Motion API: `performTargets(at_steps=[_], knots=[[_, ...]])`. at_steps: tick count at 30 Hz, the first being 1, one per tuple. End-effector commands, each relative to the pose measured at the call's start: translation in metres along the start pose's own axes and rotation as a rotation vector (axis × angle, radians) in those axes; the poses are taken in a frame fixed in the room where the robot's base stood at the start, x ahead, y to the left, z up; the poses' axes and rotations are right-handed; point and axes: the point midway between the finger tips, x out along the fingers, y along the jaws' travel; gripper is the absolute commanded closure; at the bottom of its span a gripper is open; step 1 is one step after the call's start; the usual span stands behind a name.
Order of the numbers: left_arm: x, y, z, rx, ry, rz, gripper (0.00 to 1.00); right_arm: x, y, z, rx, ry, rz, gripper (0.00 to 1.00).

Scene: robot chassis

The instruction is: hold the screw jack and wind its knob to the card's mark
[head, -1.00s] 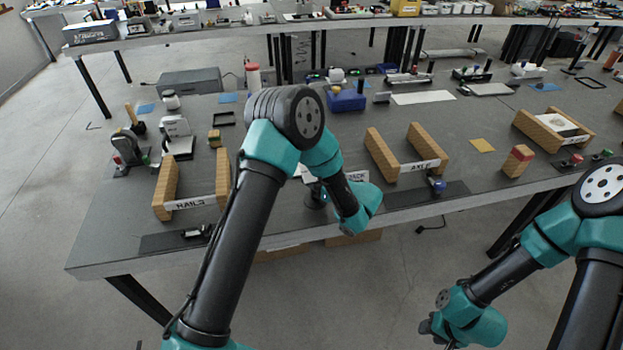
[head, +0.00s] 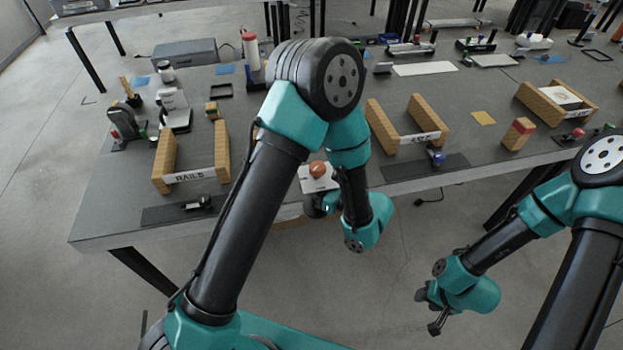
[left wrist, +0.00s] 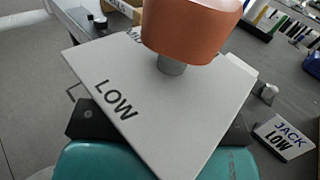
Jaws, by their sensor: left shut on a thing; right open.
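The screw jack shows as a pale plate (left wrist: 150,115) under an orange knob (left wrist: 190,28) on a short grey post. In the head view the knob (head: 317,169) and plate (head: 319,185) stand near the table's front edge. The plate reads LOW, with another word partly hidden by the knob. I cannot tell which mark the knob is at. The card (left wrist: 284,138) reads JACK LOW and stands right of the jack. My left gripper (head: 320,204) is shut on the jack below its plate. My right gripper (head: 430,305) is open and empty, off the table's front.
Wooden rails with a label (head: 190,175) stand to the left, and an AXLE cradle (head: 421,137) to the right. A wooden block with a red top (head: 518,134) is farther right. My left arm hides the table behind the jack.

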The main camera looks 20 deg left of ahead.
Motion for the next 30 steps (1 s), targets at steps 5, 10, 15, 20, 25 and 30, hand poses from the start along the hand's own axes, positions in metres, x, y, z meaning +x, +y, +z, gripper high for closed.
performTargets(at_steps=[5,10,15,20,25,30], knots=[[0.0,0.0,0.0,-0.001,0.0,0.0,1.0,0.0,0.0,0.0,0.0,0.0,0.0,0.57],[0.0,-0.001,0.0,-0.001,0.0,0.0,1.0,0.0,0.0,0.0,0.0,0.0,0.0,0.57],[0.004,-0.006,0.0,-0.002,0.001,0.001,1.0,0.0,0.0,0.0,0.0,0.0,0.0,0.57],[0.009,-0.015,0.0,-0.001,0.001,0.001,1.0,0.0,0.0,0.0,0.0,0.0,0.0,0.57],[0.015,-0.023,0.0,-0.001,0.0,0.002,1.0,0.0,0.0,0.0,0.0,0.0,0.0,0.57],[0.021,-0.032,0.0,-0.001,0.0,0.001,1.0,0.0,0.0,0.0,0.0,0.0,0.0,0.57]])
